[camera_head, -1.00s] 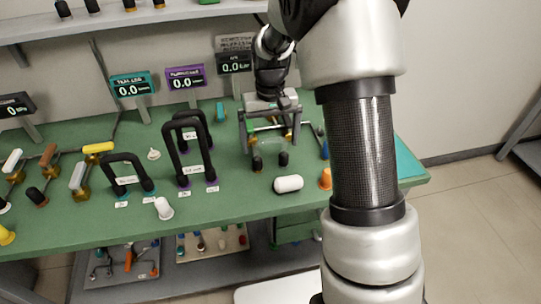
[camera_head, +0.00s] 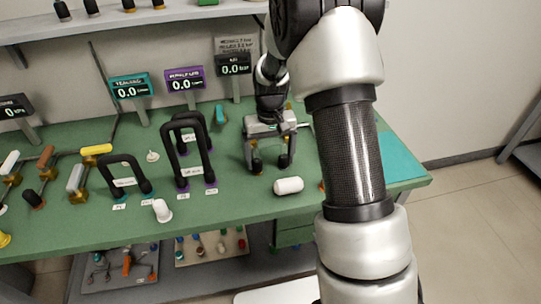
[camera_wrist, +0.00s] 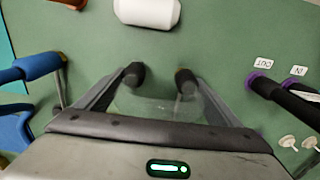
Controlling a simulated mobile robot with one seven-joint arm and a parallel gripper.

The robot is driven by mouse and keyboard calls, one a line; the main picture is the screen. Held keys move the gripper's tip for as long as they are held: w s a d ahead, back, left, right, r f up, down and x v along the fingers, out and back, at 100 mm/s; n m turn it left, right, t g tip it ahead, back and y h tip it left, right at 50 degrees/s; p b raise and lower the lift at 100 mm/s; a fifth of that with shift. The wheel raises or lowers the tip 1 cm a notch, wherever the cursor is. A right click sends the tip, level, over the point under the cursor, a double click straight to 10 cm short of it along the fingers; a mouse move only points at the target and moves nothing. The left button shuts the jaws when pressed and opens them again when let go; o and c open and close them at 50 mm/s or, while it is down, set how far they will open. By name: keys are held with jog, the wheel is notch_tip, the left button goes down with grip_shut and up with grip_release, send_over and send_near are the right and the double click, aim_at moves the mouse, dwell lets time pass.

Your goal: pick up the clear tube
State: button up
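My gripper (camera_head: 271,163) is low over the green bench, behind the white cylinder, with its two dark fingertips apart. In the wrist view my gripper (camera_wrist: 160,78) also shows its fingers spread, with no firm grip visible. A faint, see-through shape, likely the clear tube (camera_wrist: 158,104), shows between and below the fingers in the wrist view. Its outline is hard to make out, and I cannot tell whether the fingers touch it. I cannot make out the tube in the head view.
A white cylinder (camera_head: 288,186) lies just in front of my gripper. Black looped hoses (camera_head: 190,150) with purple ends stand to the left. Blue parts (camera_wrist: 38,66) are at the left of the wrist view. Displays (camera_head: 184,80) stand behind. Open bench (camera_head: 235,205) shows at the front.

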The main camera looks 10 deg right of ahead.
jog(key=c, duration=0.4)
jog(key=shift+r, duration=0.1)
notch_tip(320, 180, up, 10)
jog(key=shift+f+p, duration=0.1)
jog(key=shift+p, duration=0.8)
jog(key=shift+r+p, duration=1.85)
jog(key=shift+r, duration=0.5)
jog(key=shift+r+p, duration=1.15)
jog(key=shift+r, duration=0.35)
